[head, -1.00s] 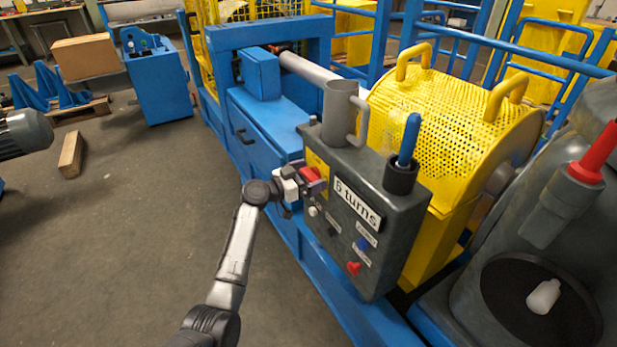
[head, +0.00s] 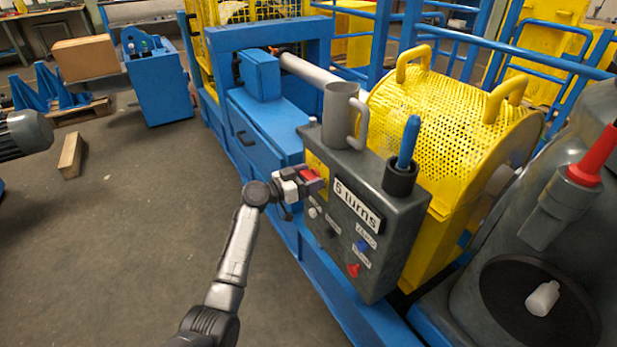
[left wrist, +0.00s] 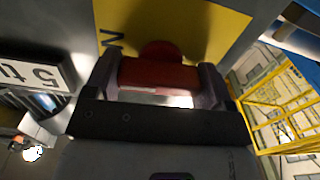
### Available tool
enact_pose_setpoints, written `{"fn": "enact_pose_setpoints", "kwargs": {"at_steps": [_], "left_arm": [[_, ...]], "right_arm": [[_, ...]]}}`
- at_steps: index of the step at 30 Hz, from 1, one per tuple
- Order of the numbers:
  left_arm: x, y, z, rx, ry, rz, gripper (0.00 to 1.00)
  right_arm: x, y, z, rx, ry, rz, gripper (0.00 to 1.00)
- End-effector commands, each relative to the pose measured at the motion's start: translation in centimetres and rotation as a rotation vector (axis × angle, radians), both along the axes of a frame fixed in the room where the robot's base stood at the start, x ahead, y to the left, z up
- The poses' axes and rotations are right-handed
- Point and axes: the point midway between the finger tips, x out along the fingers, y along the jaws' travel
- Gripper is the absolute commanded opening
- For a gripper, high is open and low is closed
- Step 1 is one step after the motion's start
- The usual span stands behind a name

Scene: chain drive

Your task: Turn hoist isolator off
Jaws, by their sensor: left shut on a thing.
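The hoist isolator is a red handle on a yellow plate (left wrist: 205,28) at the upper left of the grey control box (head: 385,270). My left gripper (head: 314,182) is at this handle and shut on it. In the left wrist view the red handle (left wrist: 158,76) lies between the two dark fingers of the left gripper, with a round red hub behind it. A label reading "5 turns" (head: 357,204) is on the box face. The fingers hide part of the handle in the head view. My right gripper is not in view.
A grey mug (head: 338,118) stands on top of the box, beside a blue-handled tool in a black holder (head: 400,178). A yellow perforated guard (head: 440,110) is behind. Blue frame beams run below and left.

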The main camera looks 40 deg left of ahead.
Motion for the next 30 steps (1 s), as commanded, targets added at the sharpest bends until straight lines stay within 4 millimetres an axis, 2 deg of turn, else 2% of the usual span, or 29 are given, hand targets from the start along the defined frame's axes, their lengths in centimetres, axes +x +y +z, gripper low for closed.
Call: {"fn": "enact_pose_setpoints", "kwargs": {"at_steps": [30], "left_arm": [[0.0,0.1,0.2,-0.86,0.33,0.0,0.53]], "right_arm": [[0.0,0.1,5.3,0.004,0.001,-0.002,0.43]]}}
